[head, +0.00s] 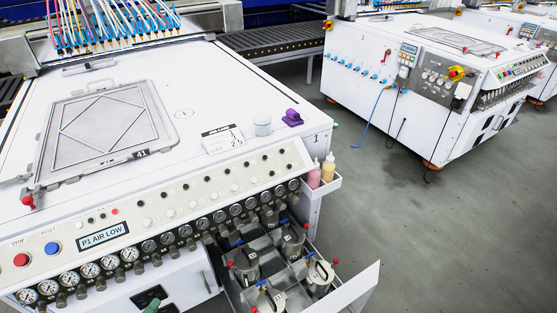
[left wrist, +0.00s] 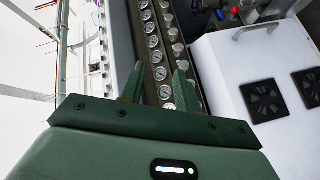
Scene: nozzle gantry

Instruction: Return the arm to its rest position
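My left gripper (left wrist: 160,76) shows in the left wrist view, with a dark green body and two green fingers. The fingers stand apart with nothing between them. A row of round gauges (left wrist: 154,42) of the machine's front panel shows past and between the fingertips; I cannot tell the distance to it. My right gripper is in neither view.
The white machine (head: 205,82) fills the left of the head view, with an open drawer (head: 362,285) of canisters at its front. Bottles (head: 328,168) stand in a side holder. Grey floor (head: 400,215) is clear at right, before another machine (head: 435,75).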

